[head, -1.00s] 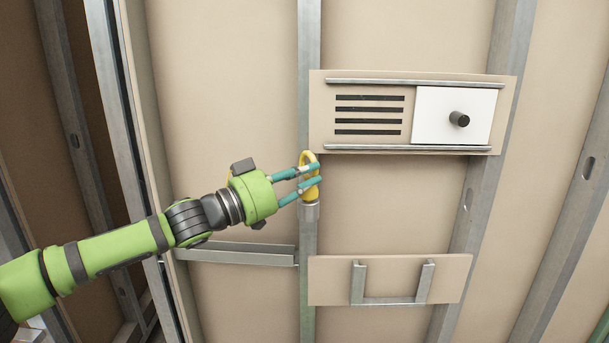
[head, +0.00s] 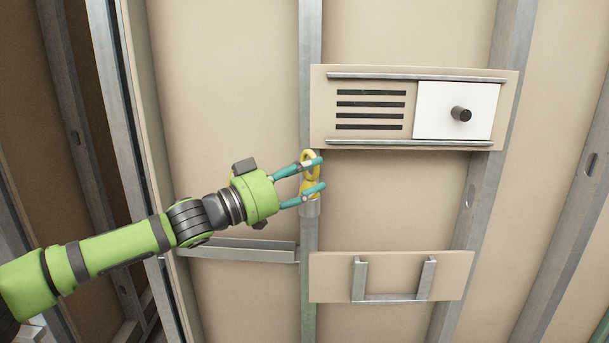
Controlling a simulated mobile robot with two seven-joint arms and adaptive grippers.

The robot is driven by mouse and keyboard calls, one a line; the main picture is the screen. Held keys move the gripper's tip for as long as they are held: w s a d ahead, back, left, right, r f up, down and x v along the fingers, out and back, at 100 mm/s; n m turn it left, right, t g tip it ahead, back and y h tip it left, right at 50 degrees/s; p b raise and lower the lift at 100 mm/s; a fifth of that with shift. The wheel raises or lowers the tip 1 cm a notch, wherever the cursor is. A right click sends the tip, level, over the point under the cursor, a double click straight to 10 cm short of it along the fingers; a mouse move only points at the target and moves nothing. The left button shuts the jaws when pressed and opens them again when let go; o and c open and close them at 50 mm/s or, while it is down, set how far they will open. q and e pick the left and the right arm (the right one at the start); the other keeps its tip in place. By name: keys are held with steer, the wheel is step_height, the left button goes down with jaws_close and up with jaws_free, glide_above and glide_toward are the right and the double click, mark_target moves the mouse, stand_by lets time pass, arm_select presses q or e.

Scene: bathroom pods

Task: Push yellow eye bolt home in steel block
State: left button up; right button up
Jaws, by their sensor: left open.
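The yellow eye bolt (head: 308,184) stands upright at the metal stud, its ring at the top and its lower end at the steel block (head: 310,208). My left gripper (head: 317,174) comes in from the left and is open, its two teal fingers spread across the front of the ring, one high and one low. The fingers hide part of the ring. I cannot tell whether they touch it, nor how deep the bolt sits in the block. My right gripper is not in view.
A beige panel with dark slots (head: 370,108) and a white sliding door with a black knob (head: 461,114) is at the upper right. Below is a panel with a metal U-shaped handle (head: 393,297). A horizontal rail (head: 240,250) runs left of the stud.

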arm_select(q)
steer(key=v, duration=1.2)
steer(key=shift+f, duration=0.1)
